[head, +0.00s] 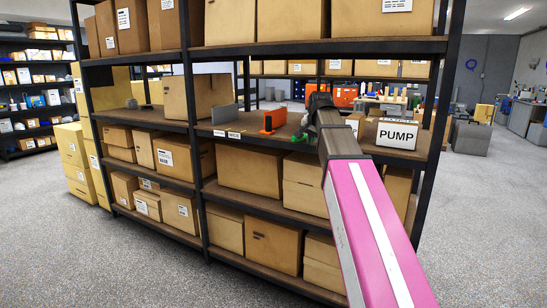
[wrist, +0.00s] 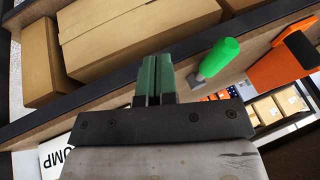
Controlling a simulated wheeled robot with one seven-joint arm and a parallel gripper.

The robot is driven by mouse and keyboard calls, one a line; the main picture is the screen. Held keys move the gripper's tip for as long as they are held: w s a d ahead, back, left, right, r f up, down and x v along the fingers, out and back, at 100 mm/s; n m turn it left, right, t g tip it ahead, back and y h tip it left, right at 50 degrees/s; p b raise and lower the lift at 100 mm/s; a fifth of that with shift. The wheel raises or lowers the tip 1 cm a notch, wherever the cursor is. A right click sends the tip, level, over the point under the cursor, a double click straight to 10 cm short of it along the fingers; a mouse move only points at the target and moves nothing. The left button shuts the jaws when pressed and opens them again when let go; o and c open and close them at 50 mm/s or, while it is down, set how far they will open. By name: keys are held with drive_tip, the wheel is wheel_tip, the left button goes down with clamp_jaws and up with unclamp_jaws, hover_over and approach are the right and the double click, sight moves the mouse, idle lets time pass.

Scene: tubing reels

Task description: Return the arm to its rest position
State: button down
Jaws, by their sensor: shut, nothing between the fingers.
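My arm, pink with a white stripe, reaches up from the lower right in the head view to the middle shelf of the rack. My gripper shows in the wrist view (wrist: 154,62), its two dark green fingers pressed together with nothing between them. A tool with a bright green handle (wrist: 221,55) lies on the shelf to the right of the fingers, apart from them in the picture. In the head view my wrist hides part of the shelf, and the fingers are hard to make out there.
An orange divider (head: 274,120) and a grey divider (head: 224,115) stand on the middle shelf (head: 160,120), left of my wrist. A white PUMP sign (head: 397,134) stands to the right. Cardboard boxes (head: 257,165) fill the shelf below. Dark posts (head: 438,100) frame the rack. Open floor (head: 490,220) lies right.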

drive_tip(key=s+f+n+g, duration=0.2)
drive_tip(key=s+f, duration=0.5)
drive_tip(key=f, duration=0.8)
drive_tip(key=s+d+f+n+g, duration=0.1)
drive_tip(key=s+f, duration=0.7)
drive_tip(key=f, duration=0.8)
drive_tip(key=s+f+n+g, duration=0.2)
drive_tip(key=s+f, duration=0.5)
drive_tip(key=f, duration=0.9)
drive_tip(key=shift+s+d+n+g+h, duration=0.15)
drive_tip(key=shift+s+n+g+h, duration=0.15)
drive_tip(key=shift+n, duration=0.6)
